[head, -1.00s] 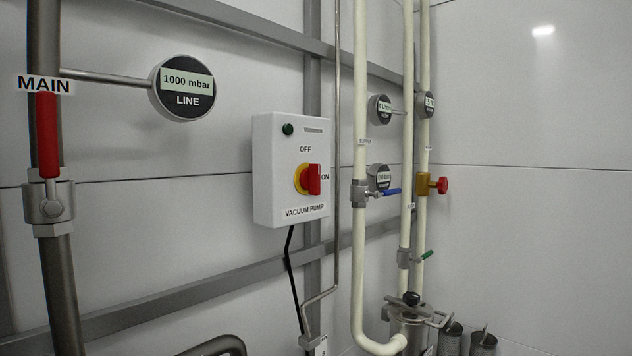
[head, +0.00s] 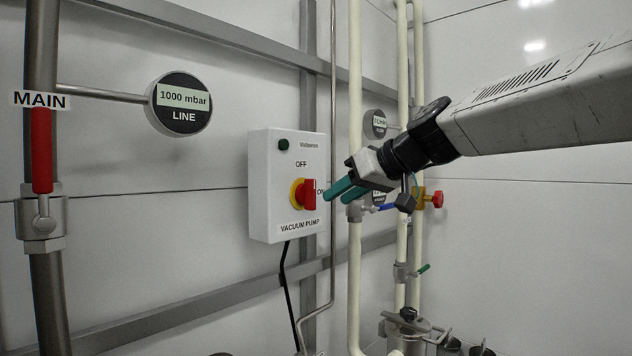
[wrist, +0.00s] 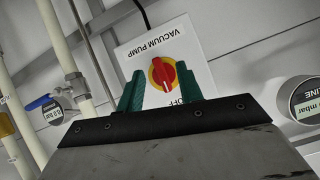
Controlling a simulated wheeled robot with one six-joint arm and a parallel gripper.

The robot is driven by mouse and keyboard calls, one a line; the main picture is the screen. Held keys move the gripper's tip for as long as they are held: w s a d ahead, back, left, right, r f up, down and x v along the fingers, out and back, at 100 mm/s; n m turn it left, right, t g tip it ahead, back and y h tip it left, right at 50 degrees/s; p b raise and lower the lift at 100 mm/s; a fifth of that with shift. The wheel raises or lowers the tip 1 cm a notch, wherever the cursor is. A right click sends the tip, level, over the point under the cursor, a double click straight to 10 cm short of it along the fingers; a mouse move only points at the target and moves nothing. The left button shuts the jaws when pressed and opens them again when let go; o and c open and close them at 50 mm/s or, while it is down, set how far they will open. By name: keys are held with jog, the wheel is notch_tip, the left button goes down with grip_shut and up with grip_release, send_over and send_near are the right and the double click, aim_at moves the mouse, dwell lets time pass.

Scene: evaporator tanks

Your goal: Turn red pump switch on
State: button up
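The red pump switch (head: 309,195) is a red handle on a yellow disc. It sits on the front of the white vacuum pump box (head: 262,215), with OFF printed above it and ON to its right. The handle stands upright, in line with OFF. In the wrist view, the upside-down switch (wrist: 163,75) shows its pale mark toward the OFF label. My gripper (head: 328,194) has green fingers and is just right of the switch, apart from it in the wrist view. There the gripper (wrist: 159,68) is open and empty, with the switch between and beyond its fingers.
A dark green lamp (head: 283,144) is on the box. The line gauge (head: 181,104) reads 1000 mbar. The MAIN valve's red lever (head: 41,150) is at the left. Cream pipes (head: 355,270) with valves stand close behind my gripper.

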aim_at(315, 180)
notch_tip(315, 180, up, 5)
jog(key=w+n+t+y, duration=0.1)
jog(key=shift+n, duration=0.5)
jog(key=x, duration=0.8)
jog(key=shift+w+r, duration=0.2)
jog(key=shift+w, duration=0.05)
grip_shut()
